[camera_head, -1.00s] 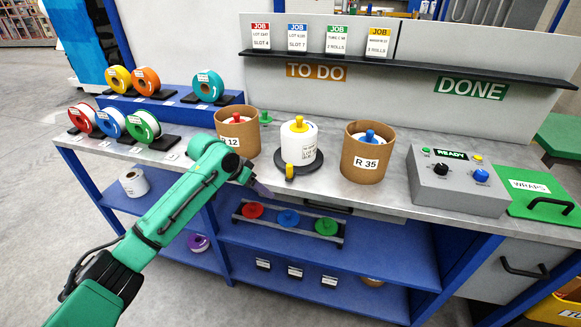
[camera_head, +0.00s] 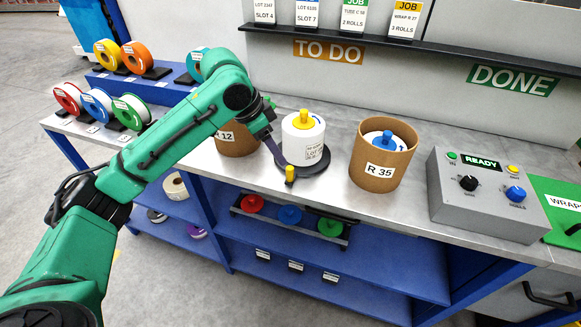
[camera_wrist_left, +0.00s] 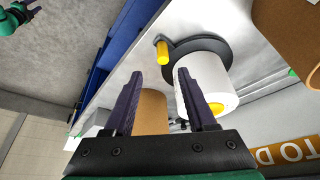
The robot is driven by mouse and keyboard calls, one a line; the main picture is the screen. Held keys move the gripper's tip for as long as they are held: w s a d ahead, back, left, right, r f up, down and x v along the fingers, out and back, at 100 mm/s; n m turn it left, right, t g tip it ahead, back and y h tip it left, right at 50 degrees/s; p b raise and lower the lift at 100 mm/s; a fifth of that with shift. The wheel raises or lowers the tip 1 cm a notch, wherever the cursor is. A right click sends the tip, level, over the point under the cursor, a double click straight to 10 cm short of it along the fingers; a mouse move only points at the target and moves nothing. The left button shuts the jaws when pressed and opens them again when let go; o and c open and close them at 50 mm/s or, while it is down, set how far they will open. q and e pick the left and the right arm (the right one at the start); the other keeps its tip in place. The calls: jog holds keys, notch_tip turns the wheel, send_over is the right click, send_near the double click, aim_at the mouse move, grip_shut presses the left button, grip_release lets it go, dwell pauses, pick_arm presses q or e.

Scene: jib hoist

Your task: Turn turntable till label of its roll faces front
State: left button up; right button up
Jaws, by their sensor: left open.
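The white roll (camera_head: 296,148) stands upright on the dark round turntable (camera_head: 318,168), with a yellow knob on top. Its printed label (camera_head: 315,151) faces front-right in the head view. A yellow peg (camera_head: 290,174) stands at the turntable's front edge. My left gripper (camera_head: 281,158) is open at the roll's left, its fingers just behind and left of the peg. In the left wrist view the open fingers (camera_wrist_left: 160,74) point towards the peg (camera_wrist_left: 162,52) and roll (camera_wrist_left: 205,88), with nothing between them. I cannot tell whether a finger touches the roll.
A cardboard tub marked R 35 (camera_head: 372,172) stands close on the right. Another tub (camera_head: 236,142) is on the left, partly behind my arm. A grey control box (camera_head: 485,198) is further right. Coloured spools (camera_head: 130,111) stand on the left. The bench's front edge is near the peg.

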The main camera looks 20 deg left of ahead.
aim_at(288, 168)
pick_arm(q)
jog(key=x, duration=0.5)
jog(key=shift+w+f, duration=0.2)
jog(key=x, duration=0.4)
jog(key=shift+w+f, duration=0.25)
jog(key=shift+f, duration=0.05)
jog(key=shift+d+f, duration=0.15)
jog(key=shift+f, duration=0.05)
grip_shut()
pick_arm(e)
jog(key=shift+w+r, duration=0.3)
jog(key=shift+w, duration=0.2)
pick_arm(q)
jog(key=shift+w, duration=0.1)
pick_arm(e)
jog(key=shift+a, duration=0.1)
